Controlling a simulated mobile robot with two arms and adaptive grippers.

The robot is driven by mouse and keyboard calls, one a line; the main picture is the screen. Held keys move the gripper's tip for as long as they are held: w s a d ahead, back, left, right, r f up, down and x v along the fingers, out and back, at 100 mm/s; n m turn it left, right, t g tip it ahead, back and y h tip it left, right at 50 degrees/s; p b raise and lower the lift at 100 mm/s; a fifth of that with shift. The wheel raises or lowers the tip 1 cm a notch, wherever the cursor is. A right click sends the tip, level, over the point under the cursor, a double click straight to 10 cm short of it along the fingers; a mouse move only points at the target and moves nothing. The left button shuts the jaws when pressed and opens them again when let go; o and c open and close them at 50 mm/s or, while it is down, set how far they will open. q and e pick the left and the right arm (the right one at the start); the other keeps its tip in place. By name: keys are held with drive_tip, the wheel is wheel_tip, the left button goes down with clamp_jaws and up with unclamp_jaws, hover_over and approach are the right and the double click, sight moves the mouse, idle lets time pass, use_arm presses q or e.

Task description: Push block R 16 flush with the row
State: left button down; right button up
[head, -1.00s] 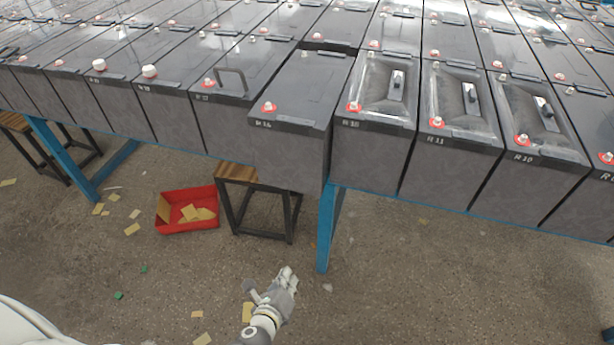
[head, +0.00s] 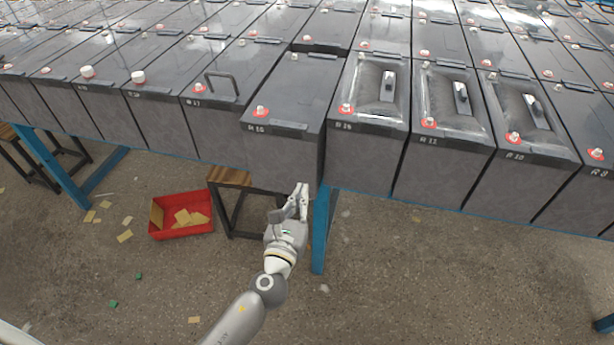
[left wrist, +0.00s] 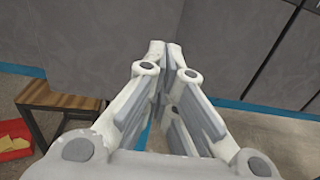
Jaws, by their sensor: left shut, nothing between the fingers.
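Block R 16 (head: 285,155) is a dark grey battery block. In the head view it juts out of the front row toward me, past its neighbours, with a dark gap behind its far end. Its label is small and blurred. Its grey front face also fills the upper left of the left wrist view (left wrist: 85,40). My left gripper (head: 301,188) is shut and empty, at the lower right part of that front face. The fingertips (left wrist: 165,46) point at the face near its right edge; I cannot tell whether they touch. My right gripper is not in view.
Neighbouring blocks (head: 368,155) stand close on both sides, on a blue-framed table (head: 320,235). A wooden-topped stool (head: 229,178) and a red bin (head: 180,232) with yellow pieces are below. Scraps lie on the floor. The floor at the lower right is mostly clear.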

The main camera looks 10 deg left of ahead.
sight(310, 172)
use_arm(q)
drive_tip(key=w, duration=0.6)
drive_tip(key=shift+d, duration=0.1)
drive_tip(key=w, duration=0.6)
drive_tip(key=shift+w+d+b, duration=0.1)
drive_tip(key=shift+w+b, duration=0.2)
drive_tip(key=shift+w, duration=0.05)
drive_tip(key=shift+r, duration=0.35)
